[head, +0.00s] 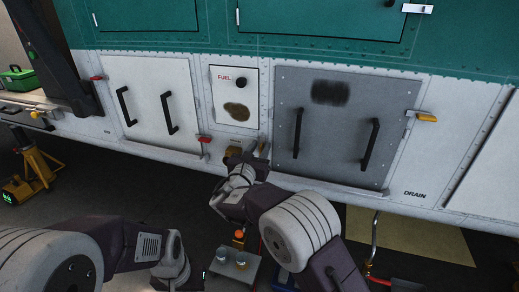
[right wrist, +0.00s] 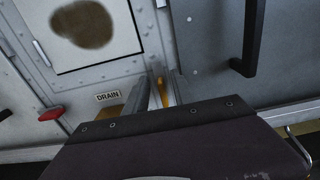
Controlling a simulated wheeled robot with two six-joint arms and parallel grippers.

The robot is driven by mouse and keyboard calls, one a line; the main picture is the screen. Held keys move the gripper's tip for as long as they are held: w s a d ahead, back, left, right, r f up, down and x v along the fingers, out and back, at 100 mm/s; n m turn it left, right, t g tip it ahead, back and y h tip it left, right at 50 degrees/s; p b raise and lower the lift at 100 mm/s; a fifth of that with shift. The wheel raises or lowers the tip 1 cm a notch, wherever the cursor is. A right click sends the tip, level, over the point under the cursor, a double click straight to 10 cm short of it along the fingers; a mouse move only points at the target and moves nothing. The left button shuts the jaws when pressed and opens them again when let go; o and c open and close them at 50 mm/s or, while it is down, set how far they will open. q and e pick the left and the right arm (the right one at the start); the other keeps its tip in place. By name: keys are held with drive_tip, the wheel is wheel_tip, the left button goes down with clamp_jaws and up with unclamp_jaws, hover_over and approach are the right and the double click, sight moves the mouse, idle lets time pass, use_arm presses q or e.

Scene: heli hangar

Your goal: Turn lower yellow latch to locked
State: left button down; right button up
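The lower yellow latch (right wrist: 162,88) shows in the right wrist view as a narrow yellow handle between the fingers of my right gripper (right wrist: 162,95). A pale gap shows beside the handle, so the fingers are around it, apart; contact is not clear. In the head view my right gripper (head: 246,157) is at the panel's lower edge, between the fuel door and the grey door, and mostly hides this latch. Another yellow latch (head: 427,117) sticks out sideways at the grey door's upper right. My left arm is at the lower left; its gripper does not show.
The grey door (head: 342,112) has two black handles close to the right gripper. The fuel door (head: 237,97) is above left of it. Red latches (head: 204,138) sit beside the white door (head: 150,95). A yellow jack (head: 30,170) stands at left.

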drive_tip(key=shift+c, duration=0.3)
clamp_jaws()
drive_tip(key=shift+f+m+b, duration=0.15)
drive_tip(key=shift+m+b, duration=0.15)
drive_tip(key=shift+b, duration=0.3)
drive_tip(key=shift+s+d+f+m+b, duration=0.1)
drive_tip(key=shift+d+f+m+b, duration=0.2)
drive_tip(key=shift+m+b, duration=3.1)
drive_tip(key=shift+s+d+f+m+b, duration=0.15)
drive_tip(key=shift+d+f+m+b, duration=0.2)
drive_tip(key=shift+m+b, duration=3)
drive_tip(key=shift+s+d+f+m+b, duration=0.1)
drive_tip(key=shift+d+f+m+b, duration=0.2)
drive_tip(key=shift+m+b, duration=3.05)
drive_tip(key=n+b, duration=0.2)
drive_tip(key=b, duration=0.1)
drive_tip(key=shift+r+n, duration=0.1)
drive_tip(key=shift+n, duration=0.2)
